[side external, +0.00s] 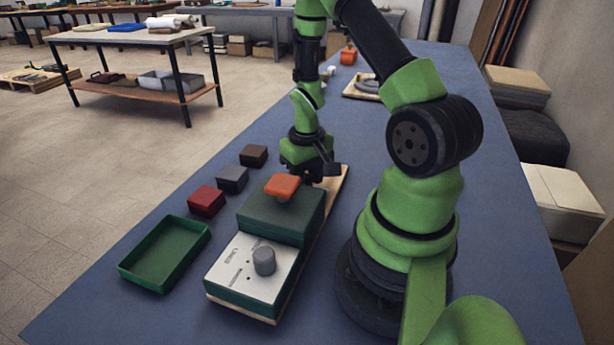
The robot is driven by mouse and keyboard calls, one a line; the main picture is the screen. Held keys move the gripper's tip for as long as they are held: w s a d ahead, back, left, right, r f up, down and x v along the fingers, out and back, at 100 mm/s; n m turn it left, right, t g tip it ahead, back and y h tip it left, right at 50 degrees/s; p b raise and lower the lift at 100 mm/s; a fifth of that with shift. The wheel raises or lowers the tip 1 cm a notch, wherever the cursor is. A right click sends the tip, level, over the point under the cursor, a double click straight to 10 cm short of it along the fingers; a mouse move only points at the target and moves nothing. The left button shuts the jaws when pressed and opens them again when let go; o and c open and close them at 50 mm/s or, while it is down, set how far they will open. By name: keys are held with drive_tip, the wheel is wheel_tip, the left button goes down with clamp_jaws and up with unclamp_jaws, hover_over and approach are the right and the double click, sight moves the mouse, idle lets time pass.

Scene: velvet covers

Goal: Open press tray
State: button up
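The press is a dark green box (281,217) on a wooden base board, with an orange handle (282,186) on top. Its front section has a light panel (243,268) with printed markings and a grey knob (264,261). My gripper (318,178) is low behind the orange handle, at the far end of the press. I cannot tell whether it touches the press, and its fingers are too small and partly hidden to judge. No separate opened tray on the press can be made out.
A shallow empty green tray (165,254) lies left of the press. A red block (206,201), a grey block (232,179) and a brown block (253,155) stand in a row beside it. Another wooden board (361,92) lies farther back on the blue table (120,300).

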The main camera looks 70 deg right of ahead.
clamp_jaws()
drive_tip(key=d, duration=1)
drive_tip(key=shift+d, duration=0.3)
drive_tip(key=shift+o, duration=2)
unclamp_jaws()
wheel_tip(320, 180, up, 10)
